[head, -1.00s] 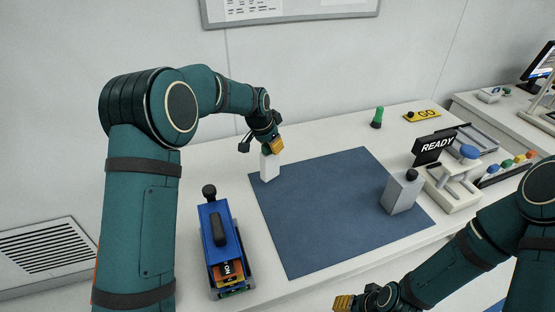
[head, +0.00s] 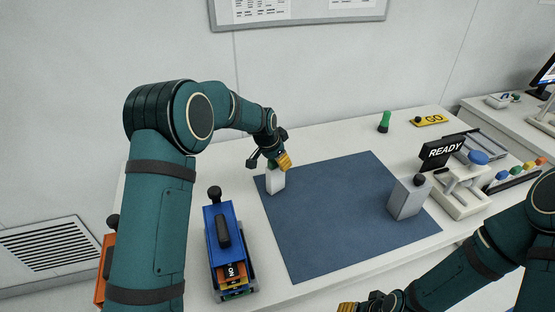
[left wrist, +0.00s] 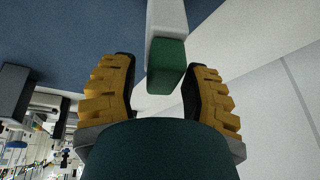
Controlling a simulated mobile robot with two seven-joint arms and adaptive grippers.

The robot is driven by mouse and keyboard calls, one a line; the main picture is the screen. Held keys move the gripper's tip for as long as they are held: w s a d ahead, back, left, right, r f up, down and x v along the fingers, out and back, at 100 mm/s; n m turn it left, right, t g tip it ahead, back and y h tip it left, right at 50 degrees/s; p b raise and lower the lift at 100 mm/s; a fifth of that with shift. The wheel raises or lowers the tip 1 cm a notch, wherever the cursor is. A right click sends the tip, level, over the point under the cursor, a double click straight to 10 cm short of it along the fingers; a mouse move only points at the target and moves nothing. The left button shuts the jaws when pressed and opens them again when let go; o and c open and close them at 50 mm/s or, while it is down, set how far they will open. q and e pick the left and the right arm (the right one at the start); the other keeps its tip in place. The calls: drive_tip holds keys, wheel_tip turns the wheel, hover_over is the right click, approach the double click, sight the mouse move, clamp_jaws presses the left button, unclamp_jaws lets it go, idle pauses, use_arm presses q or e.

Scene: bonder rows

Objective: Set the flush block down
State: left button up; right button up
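The flush block appears to be the white block with a green top (head: 276,182). It stands upright on the blue mat (head: 340,225), near its back left corner. In the left wrist view the white body (left wrist: 166,18) and green top (left wrist: 167,65) lie ahead between my fingers. My left gripper (head: 279,161) is just above the block. Its yellow fingers (left wrist: 160,95) are spread on either side of the green top, with a clear gap at the left finger. My right gripper (head: 352,306) is cut off at the bottom edge, so its fingers cannot be judged.
A grey block with a black knob (head: 406,198) stands on the mat's right side. A blue device (head: 224,250) stands left of the mat. A green peg (head: 384,122), a yellow GO sign (head: 429,120) and a READY sign (head: 442,151) are behind and right. The mat's middle is clear.

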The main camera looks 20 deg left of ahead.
use_arm(q)
drive_tip(key=shift+r, duration=0.2)
drive_tip(key=p+v, duration=0.1)
drive_tip(key=v, duration=1.1)
